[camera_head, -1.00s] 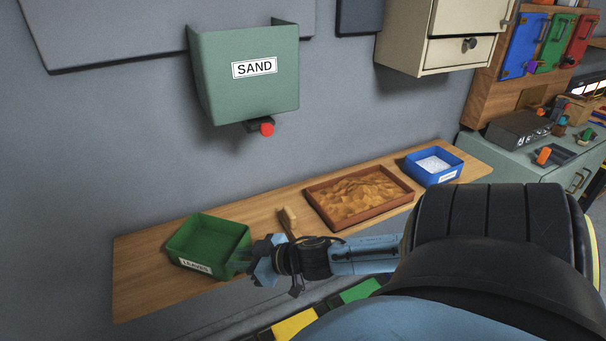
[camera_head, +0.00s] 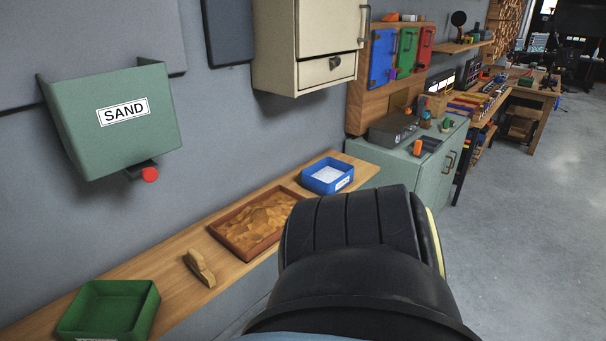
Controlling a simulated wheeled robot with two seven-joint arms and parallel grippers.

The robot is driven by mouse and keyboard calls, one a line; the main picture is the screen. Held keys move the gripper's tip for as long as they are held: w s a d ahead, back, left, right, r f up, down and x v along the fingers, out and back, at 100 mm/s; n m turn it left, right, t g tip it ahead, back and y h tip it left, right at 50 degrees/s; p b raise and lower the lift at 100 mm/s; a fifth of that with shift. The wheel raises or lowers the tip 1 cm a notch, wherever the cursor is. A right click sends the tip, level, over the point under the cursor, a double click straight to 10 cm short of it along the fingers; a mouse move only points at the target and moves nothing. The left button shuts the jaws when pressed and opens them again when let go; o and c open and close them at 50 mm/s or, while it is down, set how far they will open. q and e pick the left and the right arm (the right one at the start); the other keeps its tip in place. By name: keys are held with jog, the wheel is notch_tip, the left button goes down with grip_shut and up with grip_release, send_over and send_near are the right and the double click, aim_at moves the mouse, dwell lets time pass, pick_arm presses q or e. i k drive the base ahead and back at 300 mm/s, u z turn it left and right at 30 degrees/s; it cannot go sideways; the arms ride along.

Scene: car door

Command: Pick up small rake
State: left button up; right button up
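A small wooden tool (camera_head: 199,268), which may be the small rake, lies on the wooden shelf (camera_head: 155,278). It is between the green tray and the sand tray; its shape is too small to make out fully. A black, ridged part of my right arm fills the lower middle of the view. My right gripper is not visible, and my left gripper is not in view either.
The shelf also holds a green tray (camera_head: 110,308), a brown tray of sand (camera_head: 254,222) and a blue box (camera_head: 327,175). A green SAND dispenser (camera_head: 120,140) hangs above. A green cabinet (camera_head: 425,165) stands beyond the shelf. Floor at right is clear.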

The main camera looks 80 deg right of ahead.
aim_at(195, 260)
jog(key=z, duration=1.8)
